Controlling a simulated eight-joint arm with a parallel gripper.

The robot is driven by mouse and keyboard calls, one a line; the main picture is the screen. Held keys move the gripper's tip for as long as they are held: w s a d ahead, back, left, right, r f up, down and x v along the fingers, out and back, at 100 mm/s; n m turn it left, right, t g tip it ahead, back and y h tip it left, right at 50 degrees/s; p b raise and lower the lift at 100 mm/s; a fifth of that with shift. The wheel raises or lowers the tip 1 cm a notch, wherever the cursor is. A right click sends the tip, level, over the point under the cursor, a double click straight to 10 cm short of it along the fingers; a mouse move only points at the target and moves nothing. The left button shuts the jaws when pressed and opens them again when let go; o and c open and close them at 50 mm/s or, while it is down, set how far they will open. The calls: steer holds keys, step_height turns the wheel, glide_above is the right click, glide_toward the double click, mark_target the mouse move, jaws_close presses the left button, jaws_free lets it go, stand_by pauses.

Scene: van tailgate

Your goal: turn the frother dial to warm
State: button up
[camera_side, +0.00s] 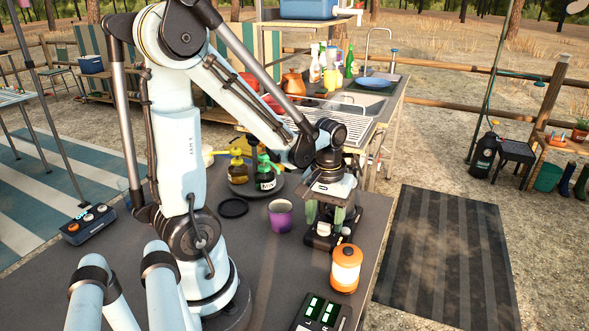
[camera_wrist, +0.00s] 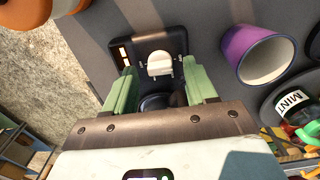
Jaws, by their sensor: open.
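The frother is a black device on the grey tabletop, below my gripper in the side view (camera_side: 322,241). In the wrist view its black base (camera_wrist: 178,40) shows at the top centre, with a whitish dial (camera_wrist: 160,66) and a small panel of lit marks (camera_wrist: 125,53) to its left. I cannot read the marks or the dial's setting. My gripper (camera_side: 325,216) points down over the frother. In the wrist view its green fingers (camera_wrist: 160,84) are open, one on each side of the dial's line, with nothing between them gripped. Whether they touch the frother is unclear.
A purple cup (camera_side: 280,215) stands close beside the frother. An orange-and-white lantern-like jar (camera_side: 346,268) stands near the table's right edge. A round tray (camera_side: 238,188) with bottles lies behind the cup. A black device with green displays (camera_side: 320,312) sits at the front.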

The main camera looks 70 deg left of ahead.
mark_target(324, 224)
steer(key=shift+f, duration=0.25)
jaws_close()
steer(key=shift+m, duration=1.6)
jaws_free()
step_height(324, 224, up, 12)
